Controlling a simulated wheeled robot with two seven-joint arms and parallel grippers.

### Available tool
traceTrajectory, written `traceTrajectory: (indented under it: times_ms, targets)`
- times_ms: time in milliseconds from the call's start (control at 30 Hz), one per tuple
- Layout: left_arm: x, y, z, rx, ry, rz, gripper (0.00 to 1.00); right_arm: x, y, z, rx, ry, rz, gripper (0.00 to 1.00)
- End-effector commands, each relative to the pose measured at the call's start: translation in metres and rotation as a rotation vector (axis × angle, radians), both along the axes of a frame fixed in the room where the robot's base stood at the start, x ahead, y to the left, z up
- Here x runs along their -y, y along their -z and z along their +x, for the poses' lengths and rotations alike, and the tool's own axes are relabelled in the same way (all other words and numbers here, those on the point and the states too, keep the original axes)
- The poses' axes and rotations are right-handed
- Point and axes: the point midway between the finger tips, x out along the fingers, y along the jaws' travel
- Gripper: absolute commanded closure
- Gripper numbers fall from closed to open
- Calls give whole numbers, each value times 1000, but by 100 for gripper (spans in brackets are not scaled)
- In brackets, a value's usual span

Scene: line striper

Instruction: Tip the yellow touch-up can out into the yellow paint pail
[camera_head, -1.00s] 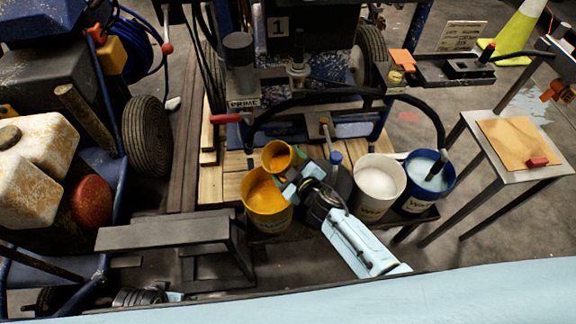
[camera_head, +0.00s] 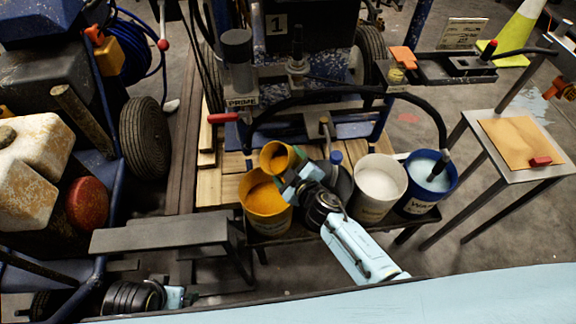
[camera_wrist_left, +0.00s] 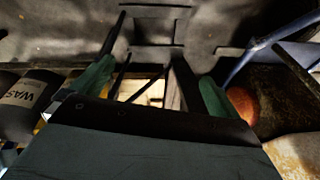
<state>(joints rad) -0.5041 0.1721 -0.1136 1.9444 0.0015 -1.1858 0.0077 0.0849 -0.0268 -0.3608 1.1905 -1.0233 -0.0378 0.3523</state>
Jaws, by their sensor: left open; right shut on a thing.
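The small yellow touch-up can (camera_head: 275,158) is held at the upper right rim of the yellow paint pail (camera_head: 266,222) in the head view. Its round mouth faces the camera and shows yellow inside; its exact tilt is hard to tell. No stream of paint shows. The pail stands upright with yellow paint in it. My right gripper (camera_head: 290,184) is shut on the can, reaching in from the lower right. My left gripper (camera_head: 176,297) is low at the bottom left, apart from the pail. Its open, empty fingers show in the left wrist view (camera_wrist_left: 155,90).
A white-filled pail (camera_head: 378,184) and a blue wash pail (camera_head: 424,186) stand to the right on the dark shelf. A dark container (camera_head: 339,182) stands between. A black hose (camera_head: 350,95) arches behind. A grey bench (camera_head: 160,235) lies left, and a small table (camera_head: 515,145) right.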

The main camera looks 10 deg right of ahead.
Motion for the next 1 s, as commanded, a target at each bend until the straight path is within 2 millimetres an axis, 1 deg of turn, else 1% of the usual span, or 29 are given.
traceTrajectory:
  times_ms: [1000]
  targets:
    - [19,-46,2,27,0,-32,0,0,-1,1,73,-2,-108,58]
